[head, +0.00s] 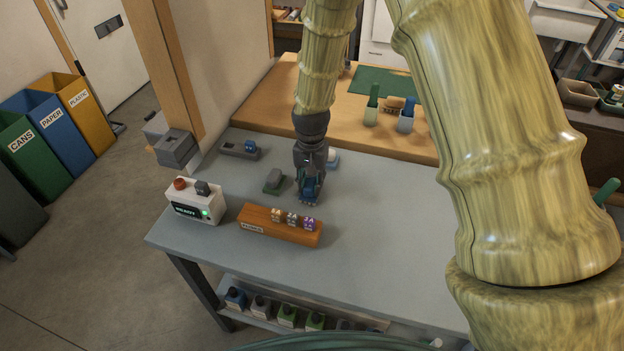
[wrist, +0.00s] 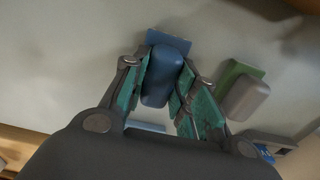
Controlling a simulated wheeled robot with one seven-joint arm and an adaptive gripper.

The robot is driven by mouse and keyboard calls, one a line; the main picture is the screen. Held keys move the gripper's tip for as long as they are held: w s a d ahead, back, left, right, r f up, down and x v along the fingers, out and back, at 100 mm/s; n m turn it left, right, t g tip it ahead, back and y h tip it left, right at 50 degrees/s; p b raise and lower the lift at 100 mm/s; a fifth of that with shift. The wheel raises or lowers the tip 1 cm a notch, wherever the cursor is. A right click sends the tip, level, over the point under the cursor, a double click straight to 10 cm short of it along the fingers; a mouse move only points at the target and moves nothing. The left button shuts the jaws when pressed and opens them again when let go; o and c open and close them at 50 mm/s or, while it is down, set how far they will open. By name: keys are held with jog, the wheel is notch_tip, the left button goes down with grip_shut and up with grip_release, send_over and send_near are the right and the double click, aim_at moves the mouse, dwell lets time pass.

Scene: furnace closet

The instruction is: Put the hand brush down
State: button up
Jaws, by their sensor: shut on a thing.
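My gripper (head: 309,200) points down over the grey bench top (head: 370,205). In the wrist view its green-padded fingers (wrist: 160,88) are closed on the sides of a blue, rounded block with a flatter blue part at its far end, which I take to be the hand brush (wrist: 166,75). In the head view the brush (head: 308,182) is mostly hidden by the fingers. It is close to the bench top; I cannot tell whether it touches. A similar green and grey block (head: 273,181) lies apart, left of my gripper; it also shows in the wrist view (wrist: 243,95).
A wooden rack (head: 270,230) with several small items stands just in front of my gripper. A white box (head: 195,203) with a lit display is at the left. A grey tray (head: 235,149) and a pale item (head: 332,158) lie behind. The bench's right part looks clear.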

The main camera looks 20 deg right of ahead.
aim_at(310, 181)
jog(key=shift+f, duration=0.1)
jog(key=o, duration=1)
jog(key=shift+f+b, duration=0.25)
jog(key=shift+b, duration=0.25)
jog(key=r+b, duration=0.2)
jog(key=r, duration=0.9)
jog(key=shift+w, duration=0.2)
